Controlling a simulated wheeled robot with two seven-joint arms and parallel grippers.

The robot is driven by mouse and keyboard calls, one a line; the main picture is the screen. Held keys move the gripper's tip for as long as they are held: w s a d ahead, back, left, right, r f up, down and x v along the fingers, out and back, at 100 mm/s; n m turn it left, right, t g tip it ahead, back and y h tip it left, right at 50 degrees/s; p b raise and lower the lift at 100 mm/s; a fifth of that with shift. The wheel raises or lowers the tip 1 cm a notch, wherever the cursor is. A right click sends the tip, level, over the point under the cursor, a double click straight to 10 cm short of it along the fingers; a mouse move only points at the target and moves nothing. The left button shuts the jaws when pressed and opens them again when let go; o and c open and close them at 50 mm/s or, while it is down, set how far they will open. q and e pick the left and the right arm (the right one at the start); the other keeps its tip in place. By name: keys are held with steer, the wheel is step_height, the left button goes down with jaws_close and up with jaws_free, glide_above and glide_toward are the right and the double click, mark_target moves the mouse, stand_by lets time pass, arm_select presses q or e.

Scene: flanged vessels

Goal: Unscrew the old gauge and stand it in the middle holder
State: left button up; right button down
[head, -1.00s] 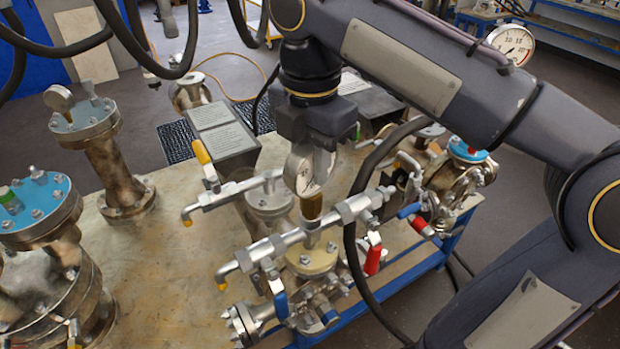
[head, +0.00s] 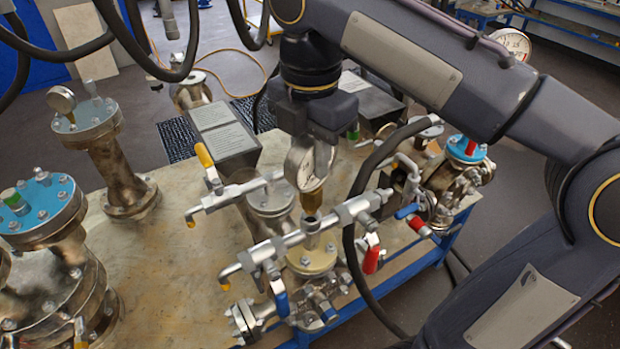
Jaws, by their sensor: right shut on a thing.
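The old gauge (head: 303,170) has a round white dial and a brass stem below it. My right gripper (head: 314,148) points down and is shut on the gauge around its upper part, holding it nearly upright. The stem's lower end is just above the silver port (head: 311,224) on the valve manifold (head: 290,243), whose top now shows. I cannot tell whether a small gap separates them. The manifold sits on a cream-coloured flange (head: 311,260). I cannot make out the middle holder. My left gripper is not in view.
Yellow-handled (head: 205,157), red-handled (head: 371,256) and blue-handled valves surround the gauge. A dark hose (head: 352,240) runs close on the right. Flanged vessels with blue tops (head: 90,120) stand left. A labelled grey box (head: 222,134) stands behind. The left-centre tabletop (head: 165,255) is bare.

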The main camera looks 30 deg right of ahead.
steer(key=shift+r, duration=0.15)
step_height(320, 180, up, 2)
steer(key=shift+r+p, duration=0.1)
steer(key=shift+p, duration=1.15)
steer(key=shift+r, duration=0.8)
